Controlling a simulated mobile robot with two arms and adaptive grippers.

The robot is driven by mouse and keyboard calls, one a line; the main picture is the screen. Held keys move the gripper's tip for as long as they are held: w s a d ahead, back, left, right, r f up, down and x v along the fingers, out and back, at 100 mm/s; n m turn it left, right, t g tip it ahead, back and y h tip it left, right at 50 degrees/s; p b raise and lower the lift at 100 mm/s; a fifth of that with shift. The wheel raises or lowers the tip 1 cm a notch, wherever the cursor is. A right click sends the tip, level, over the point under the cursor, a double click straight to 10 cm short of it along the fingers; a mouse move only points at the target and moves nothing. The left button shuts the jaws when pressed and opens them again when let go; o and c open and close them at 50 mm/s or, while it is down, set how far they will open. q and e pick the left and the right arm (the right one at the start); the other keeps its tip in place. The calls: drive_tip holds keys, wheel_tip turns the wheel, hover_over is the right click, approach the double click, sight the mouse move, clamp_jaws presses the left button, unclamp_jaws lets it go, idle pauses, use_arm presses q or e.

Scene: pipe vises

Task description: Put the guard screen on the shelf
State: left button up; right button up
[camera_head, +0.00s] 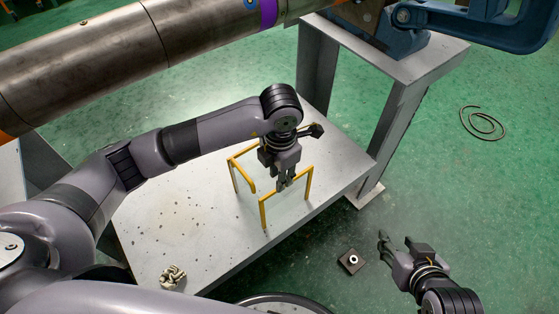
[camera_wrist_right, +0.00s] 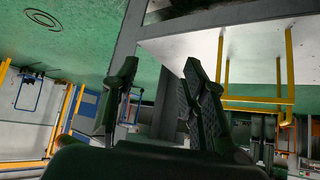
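The guard screen, a yellow tubular frame (camera_head: 264,213), is upright over the low grey shelf plate (camera_head: 180,225), legs pointing down; I cannot tell whether its feet rest on it. The yellow frame (camera_wrist_right: 289,65) and the shelf plate (camera_wrist_right: 190,45) also show, upside down, in the right wrist view. My left gripper (camera_head: 285,184) points down at the frame's near top bar, its fingertips at the bar. Whether they are closed on it is too small to tell. My right gripper (camera_head: 383,246) is off the shelf's right side, its fingers (camera_wrist_right: 158,85) apart and empty.
A large steel pipe (camera_head: 85,65) crosses above the shelf. A blue vise (camera_head: 375,35) sits on a grey stand (camera_head: 395,65) behind. A small crumpled object (camera_head: 172,276) lies at the shelf's near edge. A dark square block (camera_head: 352,261) and a coil (camera_head: 483,123) lie on the green floor.

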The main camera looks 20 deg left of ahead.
use_arm(q)
wheel_tip(320, 180, up, 4)
drive_tip(key=shift+r+p, duration=0.1)
drive_tip(key=shift+p, duration=0.25)
use_arm(e)
drive_tip(key=s, duration=0.1)
drive_tip(key=s+d+f+g, duration=0.1)
drive_tip(key=s, duration=0.1)
drive_tip(key=s+f+g, duration=0.1)
drive_tip(key=shift+s+d+f+h, duration=0.1)
drive_tip(key=shift+s+d+h, duration=0.2)
